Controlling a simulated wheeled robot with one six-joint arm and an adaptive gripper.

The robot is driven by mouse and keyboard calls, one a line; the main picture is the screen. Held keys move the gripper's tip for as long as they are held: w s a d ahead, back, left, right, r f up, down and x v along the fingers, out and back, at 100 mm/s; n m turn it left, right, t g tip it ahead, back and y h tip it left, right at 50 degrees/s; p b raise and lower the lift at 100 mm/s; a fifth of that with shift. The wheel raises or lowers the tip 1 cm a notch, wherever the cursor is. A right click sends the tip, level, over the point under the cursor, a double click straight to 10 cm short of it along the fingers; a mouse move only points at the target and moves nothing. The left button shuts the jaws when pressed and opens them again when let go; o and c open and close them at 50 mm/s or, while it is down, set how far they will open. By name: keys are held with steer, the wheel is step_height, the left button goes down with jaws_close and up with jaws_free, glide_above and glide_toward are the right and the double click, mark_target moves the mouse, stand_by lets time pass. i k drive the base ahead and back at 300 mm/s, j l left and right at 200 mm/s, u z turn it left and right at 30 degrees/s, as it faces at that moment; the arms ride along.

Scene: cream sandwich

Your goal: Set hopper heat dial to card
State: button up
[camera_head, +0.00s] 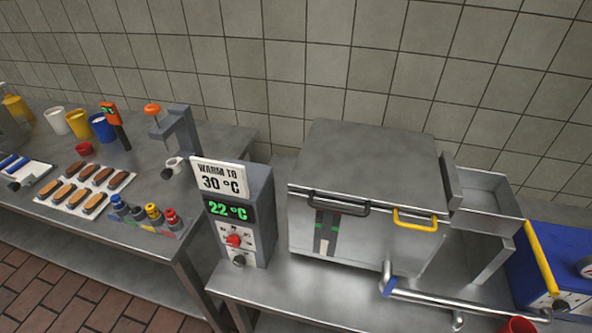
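A grey control box (262,215) stands at the left end of the right-hand metal table. A white card (221,177) at its top reads "WARM TO 30 °C". Below it, a dark display (229,211) shows "22 °C" in green. Under the display is a red dial (234,240) on a pale marked face; its marks are too small to read. A dark round knob (239,260) sits below the dial. The steel hopper (365,175) stands to the right of the box, its lid down. My gripper is not in view.
A steel pipe (460,300) runs along the table front, right of the hopper. A blue unit (548,262) with a yellow handle stands far right. The left table holds trays of brown bars (88,190), coloured knobbed bottles (145,212) and cups (78,123).

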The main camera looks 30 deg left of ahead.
mark_target(233, 240)
steer(key=u, duration=1.25)
